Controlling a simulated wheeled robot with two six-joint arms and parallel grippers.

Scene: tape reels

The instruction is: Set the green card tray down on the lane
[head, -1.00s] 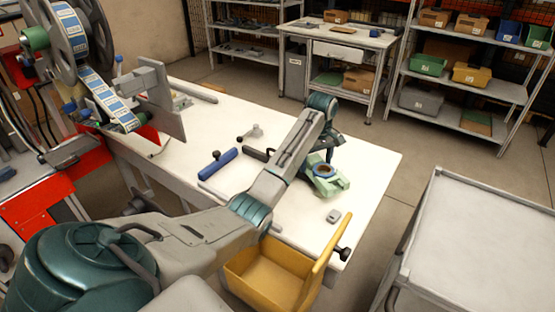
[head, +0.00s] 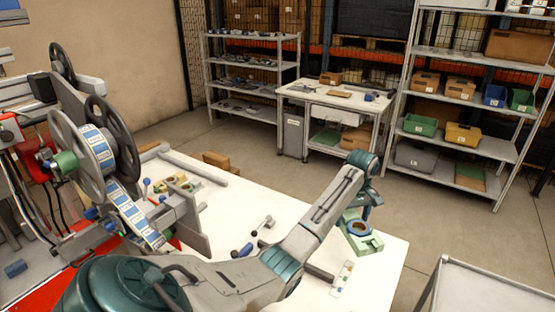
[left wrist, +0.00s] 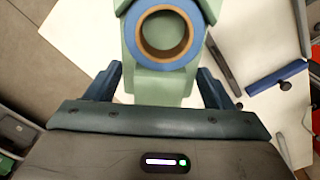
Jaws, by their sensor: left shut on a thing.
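The green card tray (head: 352,248) is at the right end of the white table (head: 395,268) in the head view, with a blue-rimmed tape reel (head: 357,228) lying on it. My left gripper (head: 364,212) is shut on the tray. In the left wrist view, the tray (left wrist: 160,84) sits between the two dark fingers (left wrist: 159,86), and the reel (left wrist: 164,32) shows its brown core. Whether the tray touches the tabletop is hard to tell. I cannot pick out a marked lane. My right gripper is not in view.
A blue-handled bar (left wrist: 277,76) and a grey bar (left wrist: 222,62) lie right of the tray in the left wrist view. A card strip with coloured dots (head: 342,279) is near my arm. A machine with large reels (head: 85,150) stands left; a grey-topped cart (head: 490,290) stands right.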

